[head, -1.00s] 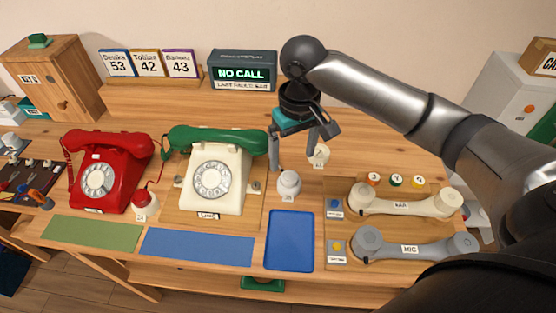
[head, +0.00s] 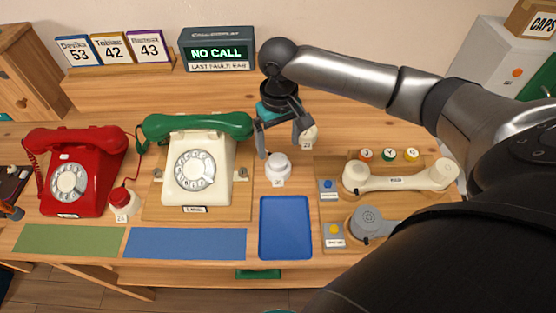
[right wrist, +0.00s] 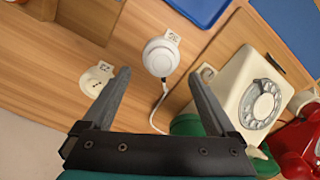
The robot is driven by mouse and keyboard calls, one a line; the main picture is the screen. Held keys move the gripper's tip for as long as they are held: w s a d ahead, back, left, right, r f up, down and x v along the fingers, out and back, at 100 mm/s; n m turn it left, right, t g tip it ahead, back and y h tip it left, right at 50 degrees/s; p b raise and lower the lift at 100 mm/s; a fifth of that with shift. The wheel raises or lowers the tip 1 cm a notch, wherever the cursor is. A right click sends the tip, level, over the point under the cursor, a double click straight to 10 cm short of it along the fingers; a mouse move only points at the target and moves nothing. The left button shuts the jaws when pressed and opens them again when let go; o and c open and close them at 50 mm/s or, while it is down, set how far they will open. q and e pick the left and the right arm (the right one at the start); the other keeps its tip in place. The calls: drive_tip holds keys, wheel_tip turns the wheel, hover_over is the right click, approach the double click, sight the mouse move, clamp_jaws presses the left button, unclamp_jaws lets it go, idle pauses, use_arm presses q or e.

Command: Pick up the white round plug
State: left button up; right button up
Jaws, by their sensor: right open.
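The white round plug (head: 278,165) stands on the wooden table between the cream phone and the handset board, with a small label at its front. In the right wrist view the plug (right wrist: 160,57) shows ahead of and between the open fingers, with a white cord running back from it. My right gripper (head: 281,148) is open and empty, just above and behind the plug, apart from it. In the right wrist view a second small white piece (right wrist: 97,78) with a label lies by one finger; it also shows in the head view (head: 309,136). My left gripper is not in view.
The cream phone (head: 197,175) with a green handset stands left of the plug. The red phone (head: 75,185) is farther left. A blue tray (head: 285,228) lies in front. A board with a cream handset (head: 400,178) is on the right. The display box (head: 217,50) is behind.

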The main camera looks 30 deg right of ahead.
sight(278, 159)
wheel_tip(278, 159, down, 4)
drive_tip(key=shift+s+a+b, duration=0.1)
drive_tip(key=shift+b, duration=0.65)
drive_tip(key=shift+f, duration=0.5)
drive_tip(key=shift+r, duration=0.1)
drive_tip(key=c, duration=1.3)
